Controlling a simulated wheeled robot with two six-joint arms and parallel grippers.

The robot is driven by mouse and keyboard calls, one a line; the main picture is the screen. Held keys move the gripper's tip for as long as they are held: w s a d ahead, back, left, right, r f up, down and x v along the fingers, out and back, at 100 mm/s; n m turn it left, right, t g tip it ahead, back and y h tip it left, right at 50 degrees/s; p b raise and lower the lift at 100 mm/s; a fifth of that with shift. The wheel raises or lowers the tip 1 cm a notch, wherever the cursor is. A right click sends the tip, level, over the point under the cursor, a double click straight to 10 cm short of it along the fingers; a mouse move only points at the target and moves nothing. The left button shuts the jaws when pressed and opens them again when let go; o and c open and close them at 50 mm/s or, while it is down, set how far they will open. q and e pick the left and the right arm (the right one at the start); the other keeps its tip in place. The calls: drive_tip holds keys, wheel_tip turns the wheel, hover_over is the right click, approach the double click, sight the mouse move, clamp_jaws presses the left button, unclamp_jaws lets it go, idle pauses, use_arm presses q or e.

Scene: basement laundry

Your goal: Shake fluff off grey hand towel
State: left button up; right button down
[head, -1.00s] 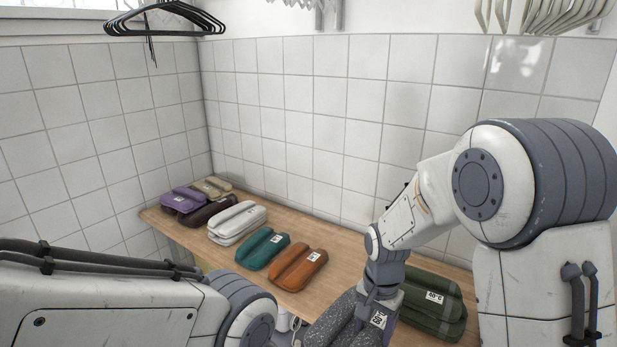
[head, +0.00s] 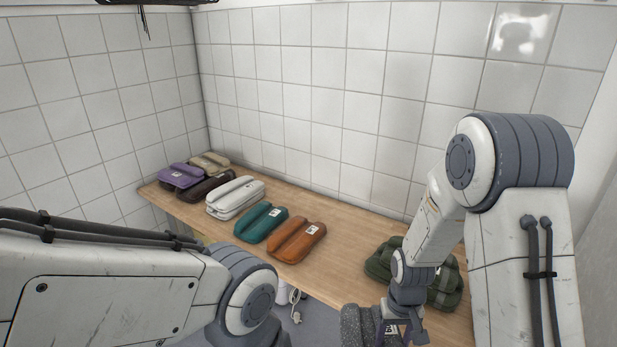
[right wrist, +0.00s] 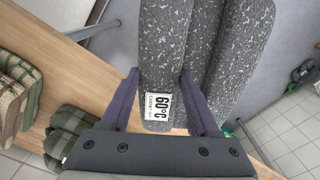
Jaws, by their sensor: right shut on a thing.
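The grey hand towel (head: 357,324) is at the bottom of the head view, in front of the table's front edge. It fills the upper middle of the right wrist view (right wrist: 225,50) as long dark grey folds covered in white fluff specks. A white 60°C tag (right wrist: 159,108) sits at its held end. My right gripper (right wrist: 160,95) is shut on that end, with a purple-grey finger on either side of the tagged fold. The towel's far end is cut off by the frame. My left arm comes in from the left, but its gripper is out of view.
A wooden table (head: 345,268) runs along the tiled wall. On it lie folded towels: orange (head: 297,240), teal (head: 261,223), white (head: 235,197), purple (head: 180,175) and dark green (head: 383,262). The table is bare between orange and green. White plugs (head: 288,295) show below the front edge.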

wheel_tip(320, 180, up, 3)
drive_tip(key=shift+r, duration=0.2)
wheel_tip(320, 180, down, 7)
drive_tip(key=shift+s+r, duration=0.1)
drive_tip(key=r, duration=0.6)
drive_tip(key=shift+w+r, duration=0.1)
drive_tip(key=shift+w, duration=0.15)
drive_tip(key=shift+s, duration=0.35)
drive_tip(key=f, duration=0.6)
drive_tip(key=shift+w+f, duration=0.1)
drive_tip(key=shift+w, duration=0.15)
wheel_tip(320, 180, up, 7)
drive_tip(key=shift+f, duration=0.1)
wheel_tip(320, 180, down, 7)
drive_tip(key=shift+r, duration=0.35)
